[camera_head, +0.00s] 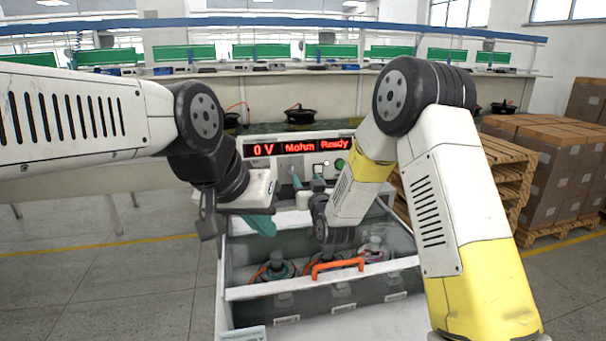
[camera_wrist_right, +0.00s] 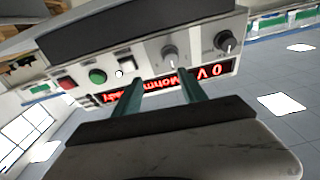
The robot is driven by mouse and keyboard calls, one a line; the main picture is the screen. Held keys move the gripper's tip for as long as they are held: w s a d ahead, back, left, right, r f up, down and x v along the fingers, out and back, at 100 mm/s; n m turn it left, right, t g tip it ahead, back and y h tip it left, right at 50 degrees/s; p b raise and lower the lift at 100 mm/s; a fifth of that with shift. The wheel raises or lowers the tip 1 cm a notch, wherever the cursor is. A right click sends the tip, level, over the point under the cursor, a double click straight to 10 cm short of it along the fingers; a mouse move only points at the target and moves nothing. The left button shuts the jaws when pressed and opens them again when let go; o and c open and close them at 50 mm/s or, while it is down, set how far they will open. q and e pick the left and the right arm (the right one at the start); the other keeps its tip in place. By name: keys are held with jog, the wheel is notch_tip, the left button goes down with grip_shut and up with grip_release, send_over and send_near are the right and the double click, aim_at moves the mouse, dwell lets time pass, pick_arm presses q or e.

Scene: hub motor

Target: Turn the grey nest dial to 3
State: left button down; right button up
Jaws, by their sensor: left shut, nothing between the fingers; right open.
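The grey nest dial (camera_wrist_right: 169,52) is on the tester's front panel, seen upside down in the right wrist view. Its pointer setting is too small to read. My right gripper (camera_wrist_right: 160,78) is open. Its two teal fingers point at the panel, with the dial just beyond the tips and nearer the right-hand finger; I cannot tell whether they touch. In the head view the right gripper (camera_head: 297,181) is in front of the panel, and I cannot make out the dial there. My left gripper (camera_head: 262,226) is shut and empty, pointing down over the grey bin.
A darker dial (camera_wrist_right: 226,41), a white switch (camera_wrist_right: 125,65), a green button (camera_wrist_right: 97,76) and a red button (camera_wrist_right: 67,84) share the panel. The display (camera_head: 299,147) reads 0 V, Mohm, Ready.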

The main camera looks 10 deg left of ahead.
aim_at(293, 171)
jog(key=w+a+n, duration=0.1)
jog(key=w+a, duration=0.1)
jog(key=w, duration=0.1)
jog(key=w+a+n, duration=0.1)
jog(key=w+a, duration=0.2)
jog(key=shift+w+a+f+n+g+y, duration=0.1)
jog(key=shift+a+f+n+g+y, duration=0.1)
jog(key=shift+n+g+y, duration=0.15)
jog(key=shift+c, duration=0.2)
grip_shut()
